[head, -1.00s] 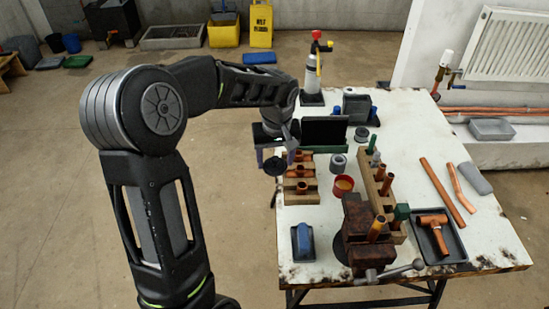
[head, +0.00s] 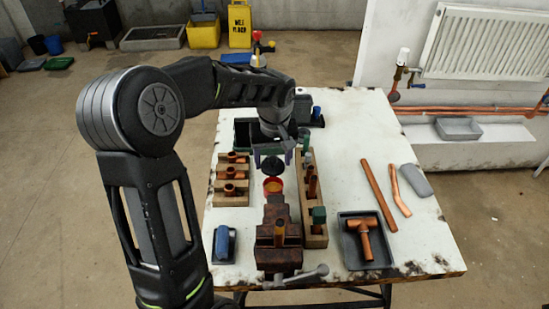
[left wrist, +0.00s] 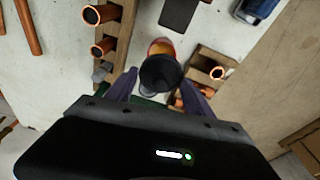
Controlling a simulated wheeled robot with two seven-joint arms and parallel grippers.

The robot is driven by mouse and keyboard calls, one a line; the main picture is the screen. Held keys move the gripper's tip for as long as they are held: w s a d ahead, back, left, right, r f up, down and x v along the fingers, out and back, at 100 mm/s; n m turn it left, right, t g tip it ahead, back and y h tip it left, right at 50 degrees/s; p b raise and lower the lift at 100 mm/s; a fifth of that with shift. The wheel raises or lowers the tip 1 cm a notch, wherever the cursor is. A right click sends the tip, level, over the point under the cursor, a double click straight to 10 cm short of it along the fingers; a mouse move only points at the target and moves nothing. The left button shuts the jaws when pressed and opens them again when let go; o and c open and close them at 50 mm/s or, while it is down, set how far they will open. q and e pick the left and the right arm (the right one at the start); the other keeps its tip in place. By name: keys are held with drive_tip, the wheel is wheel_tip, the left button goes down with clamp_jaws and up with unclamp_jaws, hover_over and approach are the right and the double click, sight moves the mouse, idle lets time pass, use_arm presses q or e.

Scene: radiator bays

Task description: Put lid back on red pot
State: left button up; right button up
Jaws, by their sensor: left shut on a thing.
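The red pot (head: 273,187), with yellowish contents, stands on the white table behind the vise. My left gripper (head: 272,155) points down above it, shut on a dark round lid (head: 272,167). In the head view the lid appears just above and behind the pot, apart from it. In the left wrist view the lid (left wrist: 160,74) is between the two purple fingers and hides part of the pot (left wrist: 162,47); the exact height gap is hard to tell. My right gripper is not in view.
A wooden rack with copper fittings (head: 233,171) stands left of the pot, and a long wooden block with upright pieces (head: 313,225) stands right. The rusty vise (head: 278,240) is in front. A tray with a copper tee (head: 366,241) lies at the front right.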

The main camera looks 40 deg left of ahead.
use_arm(q)
drive_tip(key=shift+f, duration=0.1)
drive_tip(key=shift+f+b, duration=2.3)
drive_tip(key=shift+f, duration=0.8)
drive_tip(key=shift+f+b, duration=0.2)
drive_tip(key=shift+b, duration=0.45)
idle(0.4)
idle(0.3)
drive_tip(key=o, duration=1.8)
drive_tip(key=shift+r, duration=0.15)
